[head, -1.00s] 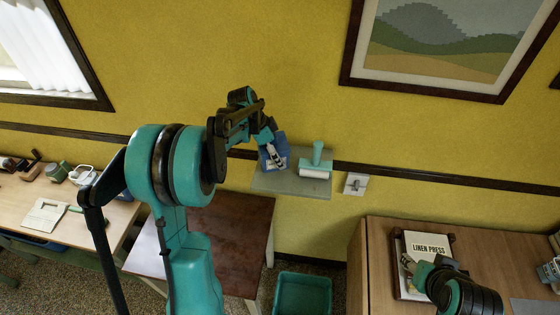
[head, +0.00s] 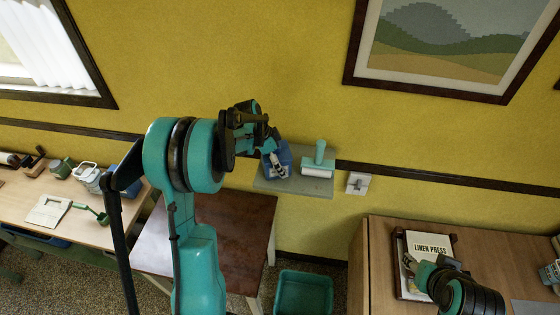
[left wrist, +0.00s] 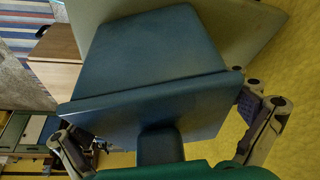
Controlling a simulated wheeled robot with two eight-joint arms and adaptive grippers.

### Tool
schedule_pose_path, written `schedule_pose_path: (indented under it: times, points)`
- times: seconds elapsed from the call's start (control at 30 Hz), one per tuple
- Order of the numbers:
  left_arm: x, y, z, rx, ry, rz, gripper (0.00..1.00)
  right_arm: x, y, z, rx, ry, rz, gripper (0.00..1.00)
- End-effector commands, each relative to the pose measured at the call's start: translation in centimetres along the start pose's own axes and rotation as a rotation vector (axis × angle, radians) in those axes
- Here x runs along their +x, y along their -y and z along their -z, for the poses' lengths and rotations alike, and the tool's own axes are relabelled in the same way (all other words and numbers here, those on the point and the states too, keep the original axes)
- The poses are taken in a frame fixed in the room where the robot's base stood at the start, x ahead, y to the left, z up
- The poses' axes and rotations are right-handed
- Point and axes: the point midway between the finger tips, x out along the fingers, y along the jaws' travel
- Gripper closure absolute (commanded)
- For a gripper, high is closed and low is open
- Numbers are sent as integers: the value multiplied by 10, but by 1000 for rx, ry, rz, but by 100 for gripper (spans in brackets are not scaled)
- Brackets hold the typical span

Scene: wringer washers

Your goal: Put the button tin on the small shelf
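The blue button tin (head: 284,152) is at the left part of the small grey-green shelf (head: 317,188) on the yellow wall. It looks set on the shelf, though its underside is hidden. My left gripper (head: 277,160) is at the tin. In the left wrist view the tin (left wrist: 150,60) fills the middle, with a raised rim and a knob-like part toward me. The left gripper's fingers (left wrist: 168,132) are spread wide, one at each side of the tin, and look apart from it. My right gripper (head: 408,263) is low at the right, beside the linen press sign; its opening is unclear.
A teal roller tool with a white roller (head: 318,160) stands on the shelf's right part, close to the tin. A light switch (head: 357,183) is right of the shelf. A dark brown table (head: 235,235) and a teal bin (head: 303,293) are below. A linen press sign (head: 429,245) lies right.

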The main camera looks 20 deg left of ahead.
Motion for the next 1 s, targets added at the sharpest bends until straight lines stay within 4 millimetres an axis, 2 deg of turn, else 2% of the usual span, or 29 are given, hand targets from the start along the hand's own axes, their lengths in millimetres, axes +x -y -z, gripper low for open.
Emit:
schedule_pose_path:
  times: [0.27,0.37,0.7,0.83,1.0]
  points:
    - [-6,0,2,0,0,0,0,-4,0,3,0,0,0,54]
    - [-20,0,0,-2,0,1,0,-1,0,0,0,0,0,54]
    - [-94,0,0,-2,0,1,0,5,0,-4,0,0,0,54]
    - [-112,0,0,-1,0,0,0,6,0,-4,0,0,0,54]
    - [-124,-6,3,-14,4,7,0,7,0,-5,0,0,0,54]
